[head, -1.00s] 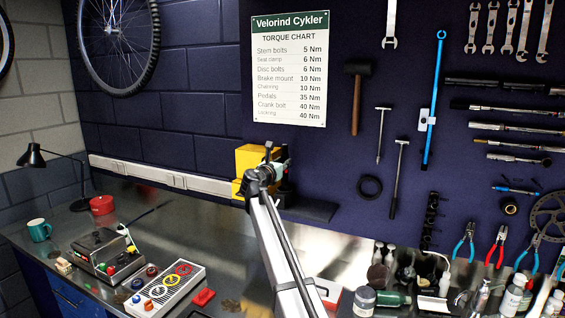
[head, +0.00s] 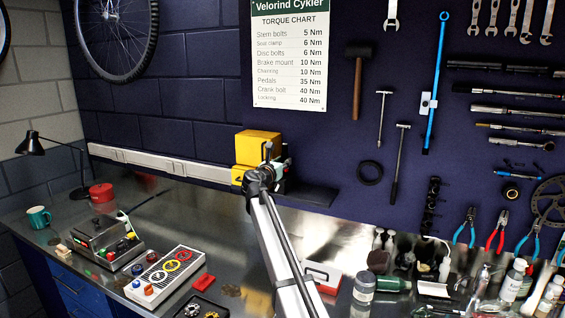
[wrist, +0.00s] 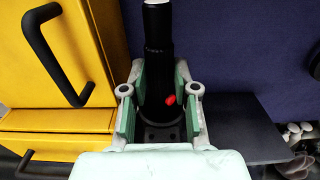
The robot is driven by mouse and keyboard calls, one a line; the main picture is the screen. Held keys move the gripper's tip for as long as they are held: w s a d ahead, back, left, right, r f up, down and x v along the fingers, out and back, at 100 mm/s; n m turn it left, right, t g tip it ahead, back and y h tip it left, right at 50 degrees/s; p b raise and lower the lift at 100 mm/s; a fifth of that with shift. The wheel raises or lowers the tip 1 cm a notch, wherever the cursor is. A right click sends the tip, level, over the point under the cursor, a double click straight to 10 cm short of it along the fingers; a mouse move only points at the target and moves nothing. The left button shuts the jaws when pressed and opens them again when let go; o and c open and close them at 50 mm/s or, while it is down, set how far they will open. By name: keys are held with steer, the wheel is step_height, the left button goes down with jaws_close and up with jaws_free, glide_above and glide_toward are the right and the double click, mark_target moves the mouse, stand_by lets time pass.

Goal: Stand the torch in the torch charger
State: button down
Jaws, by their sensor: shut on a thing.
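In the wrist view a black torch (wrist: 158,55) with a pale end at the top and a red button stands between the fingers of my gripper (wrist: 158,100), which is shut on it. The torch's lower end is near a dark rounded base (wrist: 150,134), perhaps the torch charger; I cannot tell whether the torch is seated in it. In the head view my gripper (head: 275,165) is at the back of the bench beside the yellow boxes, and the arm and gripper largely hide the torch.
Yellow cases (head: 256,146) with black handles stand close on the left of my gripper. A flat dark slab (head: 312,195) lies to its right by the wall. A button box (head: 165,275), a red tin (head: 102,191) and bottles (head: 364,288) stand farther away on the bench (head: 215,225).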

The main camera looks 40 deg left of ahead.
steer(key=c, duration=0.8)
jaws_free()
steer(key=shift+s, duration=0.15)
steer(key=v, duration=1.1)
steer(key=shift+s+d, duration=0.15)
steer(key=shift+s, duration=0.25)
